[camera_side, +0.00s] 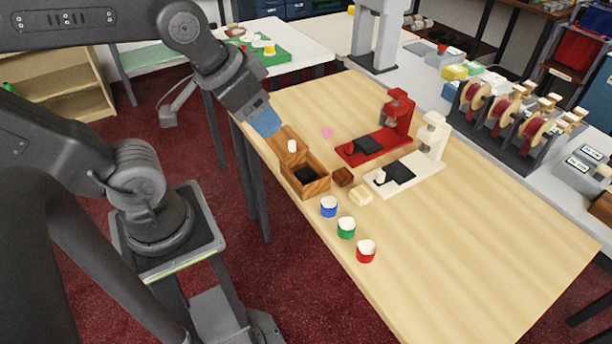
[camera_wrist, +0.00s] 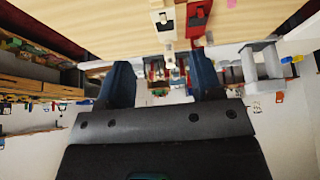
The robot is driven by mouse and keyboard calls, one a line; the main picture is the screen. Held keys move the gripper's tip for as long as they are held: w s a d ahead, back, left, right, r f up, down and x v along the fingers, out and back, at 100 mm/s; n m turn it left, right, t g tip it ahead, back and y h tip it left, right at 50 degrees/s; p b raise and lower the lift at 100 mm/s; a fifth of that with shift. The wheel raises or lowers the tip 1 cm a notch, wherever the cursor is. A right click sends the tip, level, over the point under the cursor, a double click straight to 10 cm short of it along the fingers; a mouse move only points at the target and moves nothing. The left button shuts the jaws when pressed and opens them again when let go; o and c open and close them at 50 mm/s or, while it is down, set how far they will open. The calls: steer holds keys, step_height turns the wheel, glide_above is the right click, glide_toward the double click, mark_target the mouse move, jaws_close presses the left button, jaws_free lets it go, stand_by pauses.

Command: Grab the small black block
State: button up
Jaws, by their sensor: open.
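No separate small black block is clear to me in either view. Dark candidates in the side view are the black inside of the open wooden box (camera_side: 318,187), a black flat patch (camera_side: 367,146) on the red stand, and another black patch (camera_side: 400,172) on the white stand. A small dark brown block (camera_side: 343,177) sits beside the box. My gripper (camera_side: 266,123) is at the left edge of the wooden table, above and left of the box. In the wrist view its two blue fingers (camera_wrist: 160,70) stand apart with nothing seen held between them.
The red stand (camera_side: 398,108) and white stand (camera_side: 432,137) are behind the box. A cream block (camera_side: 361,194) and blue (camera_side: 328,207), green (camera_side: 346,228) and red (camera_side: 366,251) cups line the front. A pink piece (camera_side: 327,133) lies farther back. The right of the table (camera_side: 480,255) is clear.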

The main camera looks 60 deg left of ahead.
steer(key=n+g, duration=0.1)
steer(key=g, duration=0.5)
glide_above(305, 173)
step_height(305, 173, down, 16)
steer(key=r, duration=0.1)
step_height(305, 173, down, 14)
steer(key=shift+c, duration=0.3)
steer(key=c, duration=0.6)
